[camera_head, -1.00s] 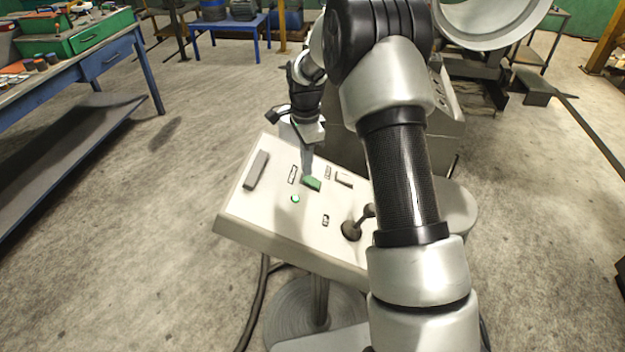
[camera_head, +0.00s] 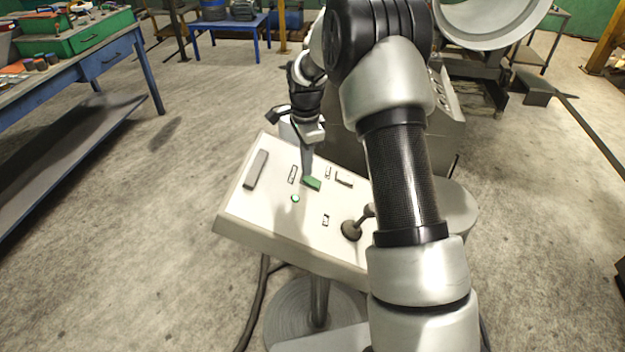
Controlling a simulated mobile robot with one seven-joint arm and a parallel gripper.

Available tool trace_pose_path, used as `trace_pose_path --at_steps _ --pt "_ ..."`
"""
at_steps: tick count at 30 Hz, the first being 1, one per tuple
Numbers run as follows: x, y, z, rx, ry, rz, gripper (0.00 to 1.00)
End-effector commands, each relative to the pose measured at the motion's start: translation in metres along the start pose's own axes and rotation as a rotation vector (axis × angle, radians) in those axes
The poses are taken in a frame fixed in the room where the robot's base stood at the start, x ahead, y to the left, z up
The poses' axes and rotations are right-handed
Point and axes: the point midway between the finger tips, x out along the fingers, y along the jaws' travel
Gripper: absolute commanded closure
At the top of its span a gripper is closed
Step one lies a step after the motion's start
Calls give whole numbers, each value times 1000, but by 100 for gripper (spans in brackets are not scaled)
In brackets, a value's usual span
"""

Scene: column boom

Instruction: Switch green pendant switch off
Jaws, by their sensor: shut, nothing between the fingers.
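The green pendant switch (camera_head: 312,184) is a small green rocker on the tilted white control panel (camera_head: 262,216). A round green lamp (camera_head: 295,198) below and left of it looks lit. My gripper (camera_head: 307,174) is shut and empty, pointing down with its tips at the upper left end of the green switch. The tips look to be touching the switch or just above it; I cannot tell which. My arm hides the right part of the panel.
A grey bar (camera_head: 256,169) lies on the panel's left, a pale switch (camera_head: 344,180) right of the green one. A black joystick (camera_head: 352,229) stands at the lower right, close to my arm. A blue workbench (camera_head: 125,62) is at far left; the floor between is clear.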

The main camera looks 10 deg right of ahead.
Motion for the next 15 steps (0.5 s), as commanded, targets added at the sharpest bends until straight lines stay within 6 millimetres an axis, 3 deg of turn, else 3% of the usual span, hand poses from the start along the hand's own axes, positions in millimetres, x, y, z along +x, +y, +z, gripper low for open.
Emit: trace_pose_path --at_steps 15 --pt "9 0 0 0 0 1 100"
